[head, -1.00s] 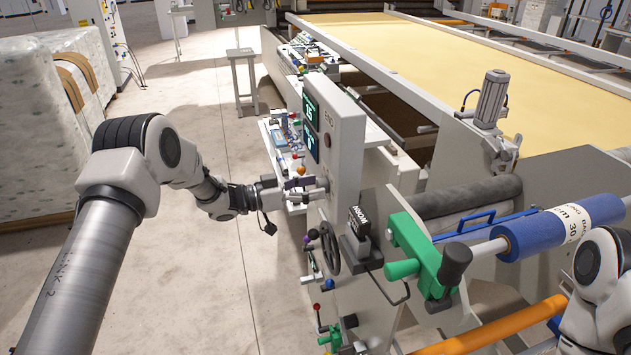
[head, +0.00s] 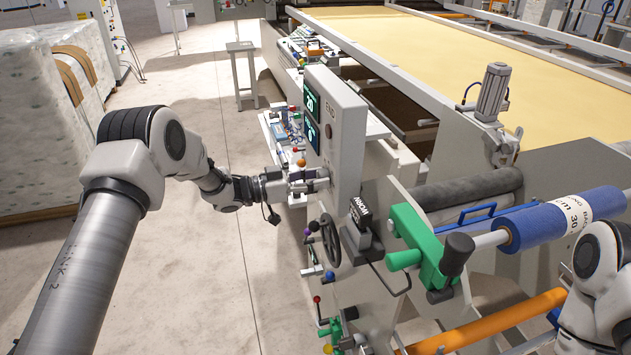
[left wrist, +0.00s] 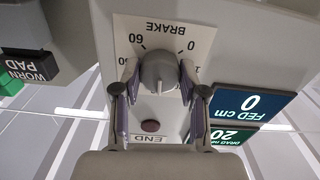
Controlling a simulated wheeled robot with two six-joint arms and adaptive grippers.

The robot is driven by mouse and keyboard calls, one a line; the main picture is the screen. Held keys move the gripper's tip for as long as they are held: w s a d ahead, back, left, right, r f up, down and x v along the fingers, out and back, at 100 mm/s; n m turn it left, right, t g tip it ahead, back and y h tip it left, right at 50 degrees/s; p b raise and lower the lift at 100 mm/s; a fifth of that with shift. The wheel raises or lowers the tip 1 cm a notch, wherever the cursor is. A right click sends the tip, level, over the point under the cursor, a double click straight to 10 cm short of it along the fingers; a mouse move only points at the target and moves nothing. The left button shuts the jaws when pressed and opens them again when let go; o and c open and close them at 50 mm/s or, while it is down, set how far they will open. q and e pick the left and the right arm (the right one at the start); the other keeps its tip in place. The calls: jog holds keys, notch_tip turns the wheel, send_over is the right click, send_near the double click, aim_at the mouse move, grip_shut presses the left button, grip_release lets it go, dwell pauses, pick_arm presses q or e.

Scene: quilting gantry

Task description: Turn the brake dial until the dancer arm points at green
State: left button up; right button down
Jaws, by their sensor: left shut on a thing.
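The brake dial (left wrist: 158,72) is a grey round knob on a white scale marked BRAKE, seen upside down in the left wrist view. My left gripper (left wrist: 160,84) is shut on the dial, with one finger on each side. In the head view the left gripper (head: 316,179) is at the face of the grey control panel (head: 347,135), and the dial is hidden there. The green drag display (left wrist: 220,136) reads 20, and the blue FED cm display (left wrist: 248,103) reads 0. I cannot make out the dancer arm or its green mark.
A red END button (left wrist: 150,126) is close to the dial. Below the panel are a black handwheel (head: 330,240) and a black WORN PAD block (head: 361,218). A green clamp (head: 415,235) and a blue roll (head: 560,221) are to the right.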

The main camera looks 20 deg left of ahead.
pick_arm(q)
jog(key=m+b, duration=0.6)
dwell(0.3)
jog(key=shift+r, duration=0.1)
dwell(0.3)
jog(key=o, duration=1.1)
jog(key=shift+o, duration=0.2)
jog(key=v, duration=1.2)
